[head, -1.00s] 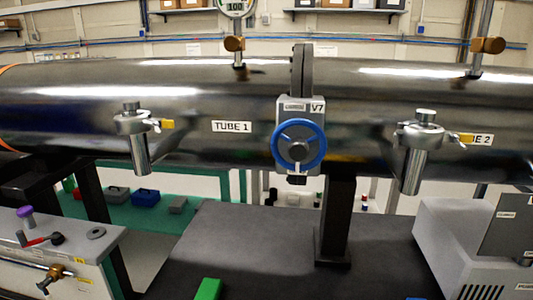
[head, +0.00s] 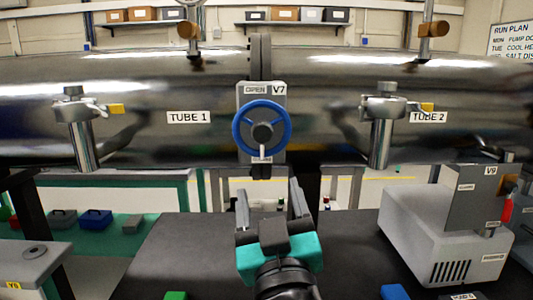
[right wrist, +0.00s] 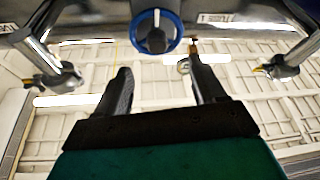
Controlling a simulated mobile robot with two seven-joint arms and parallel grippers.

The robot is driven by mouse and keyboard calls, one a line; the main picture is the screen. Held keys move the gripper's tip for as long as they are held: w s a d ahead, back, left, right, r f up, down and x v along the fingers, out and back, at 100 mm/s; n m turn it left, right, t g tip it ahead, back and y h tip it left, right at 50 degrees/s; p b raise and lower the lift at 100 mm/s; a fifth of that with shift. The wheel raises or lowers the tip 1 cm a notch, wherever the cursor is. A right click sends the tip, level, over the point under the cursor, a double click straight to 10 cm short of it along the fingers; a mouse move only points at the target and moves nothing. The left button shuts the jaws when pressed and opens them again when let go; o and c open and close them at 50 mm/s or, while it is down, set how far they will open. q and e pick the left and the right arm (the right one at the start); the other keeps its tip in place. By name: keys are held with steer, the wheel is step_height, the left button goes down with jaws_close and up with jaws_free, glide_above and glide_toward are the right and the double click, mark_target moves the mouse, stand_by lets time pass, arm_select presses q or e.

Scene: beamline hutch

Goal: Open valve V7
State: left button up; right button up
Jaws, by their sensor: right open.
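Valve V7 is a grey box with a blue handwheel (head: 262,132) on the big steel tube, between the labels TUBE 1 and TUBE 2. A V7 tag (head: 279,89) sits at its top right. My right gripper (head: 272,190) is open and empty, just below the handwheel and in front of the tube, its fingers pointing up. In the right wrist view the handwheel (right wrist: 155,32) is beyond the fingertips, centred between them and apart from them. My left gripper is not in view.
Side ports with clamps hang left (head: 83,130) and right (head: 383,130) of the valve. A grey pump unit (head: 440,230) marked V9 stands on the dark table at right. A grey box (head: 30,268) is at lower left.

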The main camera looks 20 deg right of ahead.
mark_target(263, 137)
steer(key=shift+h, duration=0.4)
steer(key=p+x, duration=0.1)
steer(key=x, duration=0.3)
steer(key=r+p+x, duration=0.1)
steer(key=x, duration=0.2)
steer(key=p+x, duration=0.1)
steer(key=x, duration=0.3)
steer(key=shift+d+r, duration=0.1)
steer(key=shift+r, duration=0.25)
steer(key=shift+w+d+r+p, duration=0.15)
steer(key=shift+w+p, duration=0.15)
steer(key=shift+w, duration=0.4)
steer(key=shift+c, duration=0.2)
